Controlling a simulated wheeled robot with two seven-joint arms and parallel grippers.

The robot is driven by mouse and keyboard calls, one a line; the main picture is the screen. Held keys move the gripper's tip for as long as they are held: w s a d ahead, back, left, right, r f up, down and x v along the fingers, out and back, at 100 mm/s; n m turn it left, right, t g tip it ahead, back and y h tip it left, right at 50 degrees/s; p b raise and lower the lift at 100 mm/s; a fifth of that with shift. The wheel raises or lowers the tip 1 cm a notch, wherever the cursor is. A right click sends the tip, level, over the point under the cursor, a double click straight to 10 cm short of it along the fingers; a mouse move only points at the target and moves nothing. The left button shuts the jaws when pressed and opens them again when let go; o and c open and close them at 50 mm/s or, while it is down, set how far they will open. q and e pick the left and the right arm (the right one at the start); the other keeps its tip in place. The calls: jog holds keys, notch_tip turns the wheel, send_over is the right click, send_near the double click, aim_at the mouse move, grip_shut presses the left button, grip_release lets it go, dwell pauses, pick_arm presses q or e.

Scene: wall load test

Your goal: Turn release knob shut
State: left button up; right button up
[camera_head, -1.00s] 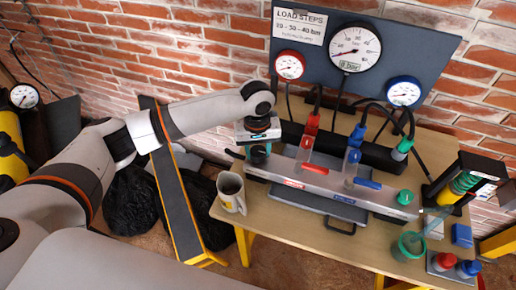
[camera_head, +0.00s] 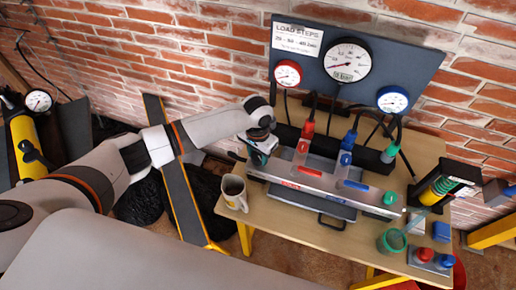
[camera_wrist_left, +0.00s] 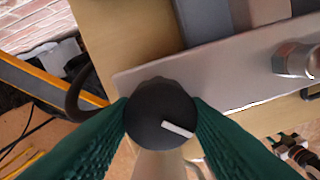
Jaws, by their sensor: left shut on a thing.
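The release knob (camera_wrist_left: 160,113) is a round black knob with a white pointer mark. In the left wrist view the mark slants toward the lower right. The knob sits at the left end of the grey metal manifold (camera_head: 325,186). My left gripper (camera_head: 258,158) is over that end in the head view and mostly hides the knob there. In the left wrist view its two green ribbed fingers (camera_wrist_left: 160,122) are shut on the knob, one on each side. My right gripper is not in view.
A mug (camera_head: 233,192) stands on the table (camera_head: 290,228) close to the manifold's left end. Red, blue and green fittings with hoses rise behind the manifold. A gauge panel (camera_head: 420,62) stands at the back; its large gauge (camera_head: 347,62) displays 0 bar. Cups and caps crowd the right.

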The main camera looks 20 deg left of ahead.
aim_at(258, 155)
pick_arm(q)
jog(key=m+p, duration=0.2)
jog(key=m, duration=0.2)
jog(key=shift+r+m, duration=0.15)
jog(key=shift+m, duration=0.15)
jog(key=m, duration=0.4)
jog(key=shift+w+p, duration=0.1)
jog(key=shift+p, duration=0.3)
jog(key=shift+m, duration=0.3)
jog(key=o, duration=1)
notch_tip(258, 155, up, 12)
jog(key=shift+f+b, duration=0.1)
jog(key=shift+b, duration=1.15)
